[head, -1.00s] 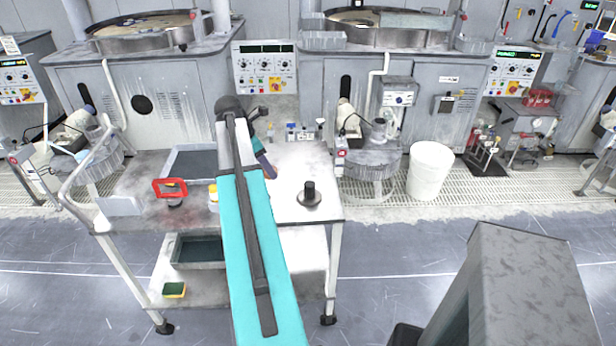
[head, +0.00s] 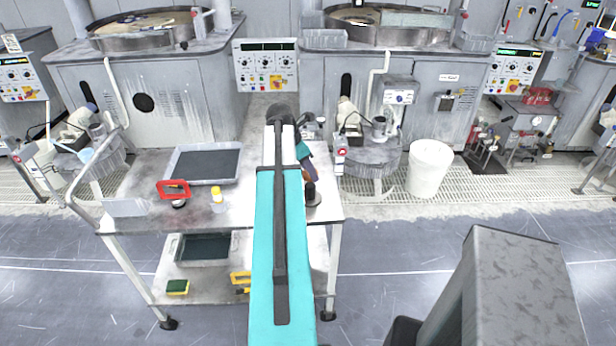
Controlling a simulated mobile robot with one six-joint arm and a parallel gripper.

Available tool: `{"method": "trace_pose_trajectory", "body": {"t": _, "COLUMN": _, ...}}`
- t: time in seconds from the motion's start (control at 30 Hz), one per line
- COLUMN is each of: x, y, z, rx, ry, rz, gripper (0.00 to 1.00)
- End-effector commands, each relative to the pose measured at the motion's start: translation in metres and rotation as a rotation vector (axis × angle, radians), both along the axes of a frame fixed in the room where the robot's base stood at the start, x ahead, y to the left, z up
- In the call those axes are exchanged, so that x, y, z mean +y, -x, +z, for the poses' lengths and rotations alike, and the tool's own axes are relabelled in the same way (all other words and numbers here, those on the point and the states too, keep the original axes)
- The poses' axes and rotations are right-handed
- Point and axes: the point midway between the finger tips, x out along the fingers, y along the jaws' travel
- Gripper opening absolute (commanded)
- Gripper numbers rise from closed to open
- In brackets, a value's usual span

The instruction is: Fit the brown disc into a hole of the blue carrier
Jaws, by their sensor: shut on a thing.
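My gripper (head: 307,174) is at the end of my arm, over the right part of the steel cart top (head: 240,215). It points down and to the right, close to a black knobbed weight (head: 312,192). I cannot tell whether it touches the weight. It is shut on a small brown thing at its tips, which looks like the brown disc, mostly hidden. I cannot make out the blue carrier; my arm covers part of the cart top.
On the cart stand a grey tray (head: 178,163), a red-framed item (head: 173,190) and a yellow-capped bottle (head: 217,203). A yellow item (head: 240,279) lies on the lower shelf. Polishing machines line the back. A white bin (head: 428,170) stands right of the cart.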

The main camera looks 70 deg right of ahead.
Motion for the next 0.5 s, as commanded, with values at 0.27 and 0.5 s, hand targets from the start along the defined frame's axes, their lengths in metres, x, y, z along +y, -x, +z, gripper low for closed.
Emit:
{"method": "trace_pose_trajectory", "body": {"t": 0.27, "x": 0.0, "y": 0.0, "z": -0.001, "rx": 0.0, "ry": 0.0, "rz": 0.0, "gripper": 0.18}}
{"method": "trace_pose_trajectory", "body": {"t": 0.5, "x": 0.001, "y": 0.0, "z": -0.016, "rx": 0.002, "ry": -0.002, "rz": 0.0, "gripper": 0.18}}
